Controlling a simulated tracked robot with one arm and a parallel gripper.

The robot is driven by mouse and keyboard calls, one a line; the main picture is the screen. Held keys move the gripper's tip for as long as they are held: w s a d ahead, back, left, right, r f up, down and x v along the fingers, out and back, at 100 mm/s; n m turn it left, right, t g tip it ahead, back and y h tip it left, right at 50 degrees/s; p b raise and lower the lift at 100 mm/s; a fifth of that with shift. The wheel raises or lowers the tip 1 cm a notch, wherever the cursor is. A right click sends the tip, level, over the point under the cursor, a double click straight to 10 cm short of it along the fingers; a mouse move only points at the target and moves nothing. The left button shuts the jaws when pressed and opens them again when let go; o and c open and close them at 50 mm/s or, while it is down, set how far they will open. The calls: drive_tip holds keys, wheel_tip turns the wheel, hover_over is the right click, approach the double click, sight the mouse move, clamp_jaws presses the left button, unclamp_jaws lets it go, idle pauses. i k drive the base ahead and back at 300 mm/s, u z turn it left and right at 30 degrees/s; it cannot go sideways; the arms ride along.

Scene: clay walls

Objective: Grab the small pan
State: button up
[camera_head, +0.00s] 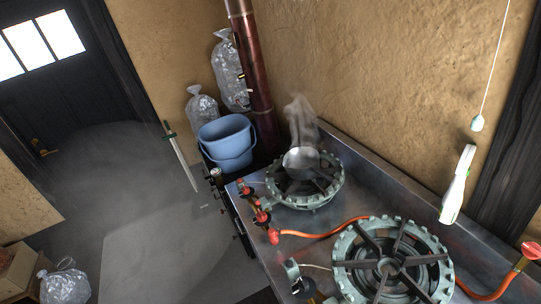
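The small pan (300,160) is a shiny metal pan on the far gas burner (305,185), near the middle of the view. Pale steam or smoke (300,118) rises above it. Its handle is not clear to me. My gripper (320,205) shows as two pale, green-marked fingers set wide apart, one left of the stove and one right near the wall. It is open, with nothing between the fingers touching them. The pan lies between them in the picture, farther away.
A near burner (392,262) is empty. Orange hoses (325,232) and red valves run along the metal counter. A blue bucket (228,142) and a dark red pipe (252,70) stand behind. A pull cord (477,123) hangs at right. The floor at left is mostly clear.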

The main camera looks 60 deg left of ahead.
sight(305, 174)
drive_tip(key=u, duration=0.35)
drive_tip(key=k, duration=0.9)
drive_tip(key=u, duration=0.65)
drive_tip(key=i, duration=1.25)
drive_tip(key=u, duration=0.75)
drive_tip(key=k, duration=1.3)
drive_tip(key=u, duration=0.8)
drive_tip(key=i, duration=1.15)
drive_tip(key=z, duration=0.35)
drive_tip(key=i, duration=1.05)
drive_tip(key=z, duration=1.1)
drive_tip(key=i, duration=0.35)
drive_tip(key=z, duration=0.2)
